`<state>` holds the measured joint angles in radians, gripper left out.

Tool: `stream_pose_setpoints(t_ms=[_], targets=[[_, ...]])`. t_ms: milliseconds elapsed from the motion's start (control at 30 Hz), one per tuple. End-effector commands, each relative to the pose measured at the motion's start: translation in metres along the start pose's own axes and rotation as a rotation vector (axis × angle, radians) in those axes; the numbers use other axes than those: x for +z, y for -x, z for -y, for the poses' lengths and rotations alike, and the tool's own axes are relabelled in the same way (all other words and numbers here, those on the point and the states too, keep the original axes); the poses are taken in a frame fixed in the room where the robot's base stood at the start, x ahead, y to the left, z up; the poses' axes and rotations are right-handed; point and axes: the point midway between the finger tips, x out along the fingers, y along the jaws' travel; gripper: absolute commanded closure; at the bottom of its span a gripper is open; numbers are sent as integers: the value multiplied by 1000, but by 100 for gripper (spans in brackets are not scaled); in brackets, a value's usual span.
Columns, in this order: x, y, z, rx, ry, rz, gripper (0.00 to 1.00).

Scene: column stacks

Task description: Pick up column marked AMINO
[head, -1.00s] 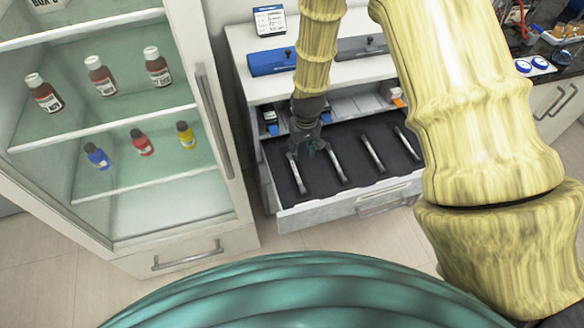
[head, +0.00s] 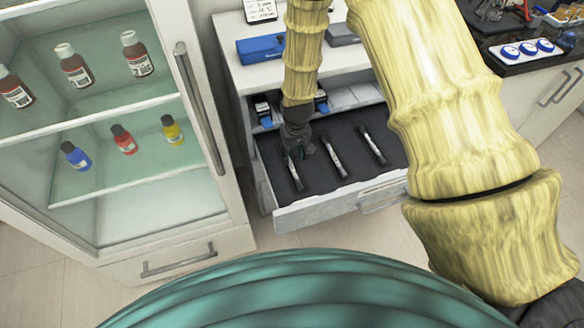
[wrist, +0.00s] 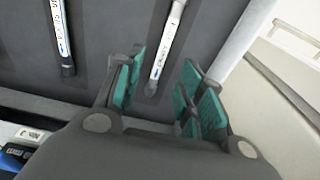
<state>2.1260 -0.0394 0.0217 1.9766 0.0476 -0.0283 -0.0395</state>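The open drawer (head: 325,202) has a dark lining with three slim pale columns in view: a left one (head: 295,176), a middle one (head: 333,158) and a right one (head: 373,150). My gripper (head: 298,153) is over the far end of the left column. In the wrist view my gripper (wrist: 163,62) is open, with a column (wrist: 168,45) lying in line with the gap between its teal-padded fingers. It does not appear gripped. Another column (wrist: 61,38) lies to the left. The labels carry small dark text, too unclear for me to read as AMINO.
A glass-fronted cabinet (head: 187,200) with bottles stands left of the drawer. A blue case (head: 262,50) sits on the white counter above. My arm covers the drawer's right part. In the wrist view, the drawer wall (wrist: 245,45) is close to the right finger.

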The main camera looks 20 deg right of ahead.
Motion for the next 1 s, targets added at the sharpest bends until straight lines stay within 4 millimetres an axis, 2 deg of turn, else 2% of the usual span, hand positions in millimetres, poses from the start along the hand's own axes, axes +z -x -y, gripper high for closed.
stream_pose_setpoints(t_ms=[133, 467, 800, 1000], targets=[[1, -15, -1, 0, -1, 1, 61], [2, -30, 0, 0, -3, 2, 61], [4, -65, 3, 0, -2, 0, 61], [4, -75, 2, 0, -3, 0, 61]])
